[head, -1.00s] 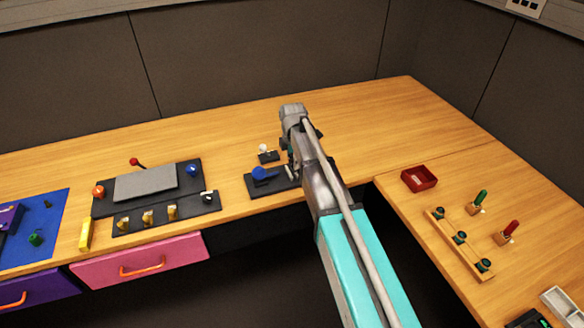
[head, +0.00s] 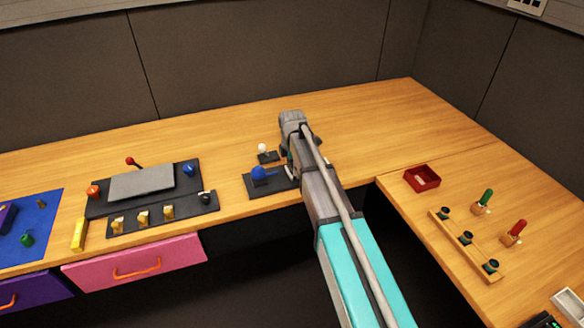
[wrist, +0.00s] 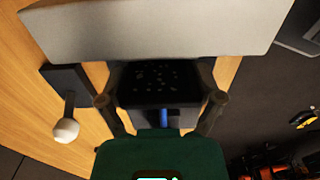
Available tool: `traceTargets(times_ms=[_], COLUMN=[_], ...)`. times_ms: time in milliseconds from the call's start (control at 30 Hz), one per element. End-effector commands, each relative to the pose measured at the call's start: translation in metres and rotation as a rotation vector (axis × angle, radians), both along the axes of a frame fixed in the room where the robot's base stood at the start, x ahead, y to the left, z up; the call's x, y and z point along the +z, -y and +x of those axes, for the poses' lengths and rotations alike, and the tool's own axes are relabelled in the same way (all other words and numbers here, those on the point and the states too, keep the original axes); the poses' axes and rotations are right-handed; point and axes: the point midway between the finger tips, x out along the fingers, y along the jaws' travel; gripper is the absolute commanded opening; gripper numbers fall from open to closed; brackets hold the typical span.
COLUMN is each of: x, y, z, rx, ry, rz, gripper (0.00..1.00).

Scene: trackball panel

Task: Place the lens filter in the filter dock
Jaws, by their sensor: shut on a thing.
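My gripper (wrist: 160,72) is near the black plate (head: 262,190) at the middle front of the table, largely hidden by my arm in the head view. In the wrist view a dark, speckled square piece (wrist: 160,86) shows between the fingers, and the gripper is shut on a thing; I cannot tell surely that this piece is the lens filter. A pale grey bar (wrist: 150,28) crosses the top of the wrist view. The black plate bears a blue ball-shaped part (head: 260,173). I cannot clearly pick out the filter dock.
A white ball knob on a black base (head: 263,149) stands just behind the black plate; it also shows in the wrist view (wrist: 66,130). Left is a dark panel with a grey slab (head: 142,182). Right are a red box (head: 423,178) and a wooden rack (head: 478,258). The back table is clear.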

Motion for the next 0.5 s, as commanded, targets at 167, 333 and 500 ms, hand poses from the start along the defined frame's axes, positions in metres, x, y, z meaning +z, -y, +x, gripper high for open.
traceTargets(times_ms=[167, 333, 500], x=[-0.0032, -0.0028, -0.0028], y=[0.0000, 0.0000, 0.0000], z=[0.0000, 0.0000, 0.0000], rx=[0.000, 0.000, 0.000], ry=[0.000, 0.000, 0.000], rz=[0.000, 0.000, 0.000], gripper=[0.44, 1.00, 1.00])
